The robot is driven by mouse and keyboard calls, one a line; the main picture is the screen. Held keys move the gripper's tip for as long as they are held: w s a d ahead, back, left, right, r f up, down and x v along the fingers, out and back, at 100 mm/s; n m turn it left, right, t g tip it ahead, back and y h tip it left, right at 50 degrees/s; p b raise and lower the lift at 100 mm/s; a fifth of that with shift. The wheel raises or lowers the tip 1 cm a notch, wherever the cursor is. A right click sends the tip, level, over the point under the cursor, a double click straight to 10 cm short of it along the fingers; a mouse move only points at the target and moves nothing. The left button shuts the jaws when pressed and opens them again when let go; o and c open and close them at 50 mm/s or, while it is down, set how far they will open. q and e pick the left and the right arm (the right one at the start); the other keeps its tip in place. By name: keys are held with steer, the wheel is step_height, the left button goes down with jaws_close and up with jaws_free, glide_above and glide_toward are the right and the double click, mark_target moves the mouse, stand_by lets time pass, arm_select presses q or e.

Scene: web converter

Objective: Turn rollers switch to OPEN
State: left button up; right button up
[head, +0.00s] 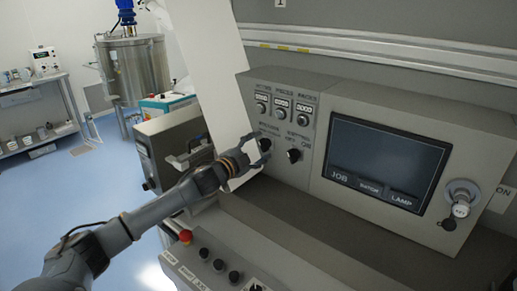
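My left gripper (259,152) reaches in from the left to the grey control panel (318,112). Its fingers look spread, with a gap between them. A dark rotary knob (265,144) is right at the fingertips and partly covered by them; I cannot tell if they touch it. A second black knob (293,155) is just to the right, clear of the gripper. The small labels above both knobs are too blurred to read surely, so I cannot tell which is the rollers switch or its setting. My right gripper is not in view.
A white web sheet (208,65) hangs directly behind and left of the gripper. A lower console with a red button (185,236) and black knobs is below. Open blue floor is at left.

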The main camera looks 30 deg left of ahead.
arm_select(q)
steer(key=shift+s, duration=0.1)
steer(key=s, duration=1.1)
steer(key=shift+s+a, duration=0.4)
steer(key=shift+a, duration=0.05)
stand_by(0.3)
